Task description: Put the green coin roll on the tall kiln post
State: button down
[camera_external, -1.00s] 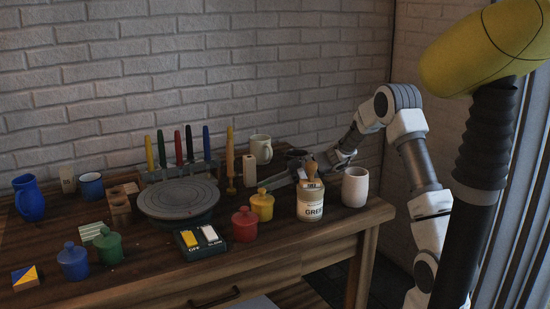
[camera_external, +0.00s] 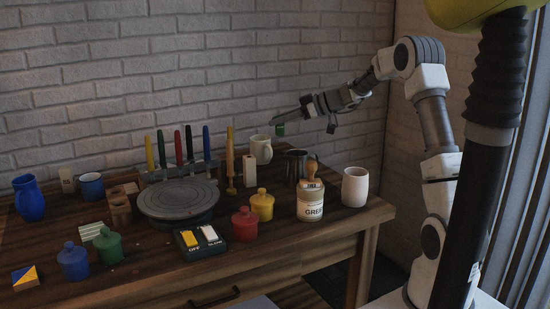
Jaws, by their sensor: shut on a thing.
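The green coin roll (camera_external: 280,130) is small and held up in the air in front of the brick wall. My gripper (camera_external: 281,121) is shut on it, at the left end of the raised arm. The roll is above the table, higher than the jug and the dark mug. What looks like the tall kiln post (camera_external: 249,171) is a pale, upright rectangular block at the back of the table. It stands below and to the left of the roll, apart from it.
A pale green jug (camera_external: 261,150) and a dark mug (camera_external: 297,167) stand near the post. A yellow jar (camera_external: 262,205), a labelled jar (camera_external: 310,204) and a white cup (camera_external: 355,187) stand nearer the front.

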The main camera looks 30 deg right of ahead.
notch_tip(320, 180, up, 3)
jog(key=w+d+m+p, duration=0.1)
jog(key=w+d, duration=0.1)
jog(key=d, duration=0.1)
jog(key=t+h, duration=0.1)
send_over(249, 157)
notch_tip(249, 157, down, 7)
jog(key=shift+d+r, duration=0.1)
jog(key=shift+r, duration=0.05)
jog(key=shift+f+b, duration=0.4)
jog(key=shift+f, duration=1.6)
jog(key=shift+f+b, duration=0.15)
jog(key=shift+b, duration=0.25)
jog(key=c, duration=0.6)
grip_release()
jog(key=shift+r+p, duration=0.2)
jog(key=shift+p, duration=0.15)
